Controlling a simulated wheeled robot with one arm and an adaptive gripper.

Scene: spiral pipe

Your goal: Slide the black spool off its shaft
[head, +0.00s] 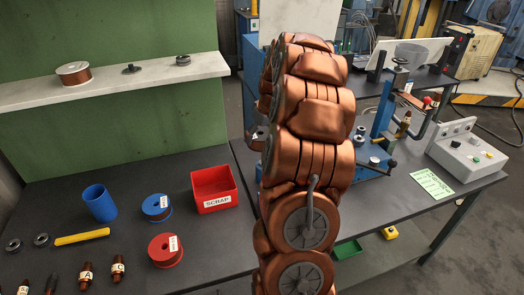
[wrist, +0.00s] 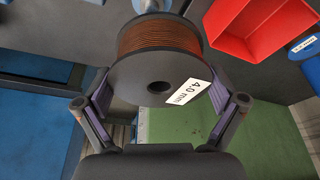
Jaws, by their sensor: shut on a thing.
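The black spool (wrist: 135,80) fills the middle of the wrist view. It has a round black flange with a dark centre hole, brown wire wound behind it and a white "4.0 mm" label. My gripper (wrist: 165,92) is shut on it, with one purple-padded finger at each side of the flange. A pale rounded part (wrist: 150,5) shows behind the spool at the top edge; I cannot tell whether it is the shaft. The shaft itself is not clearly visible. In the head view my copper-coloured arm hides the gripper and the spool.
A red SCRAP bin (head: 213,188), blue spool (head: 156,207), red spool (head: 165,250) and blue cup (head: 99,203) stand on the dark bench left of my arm. A blue machine (head: 382,125) and grey control box (head: 467,145) are at right. A white shelf (head: 120,80) runs along the green wall.

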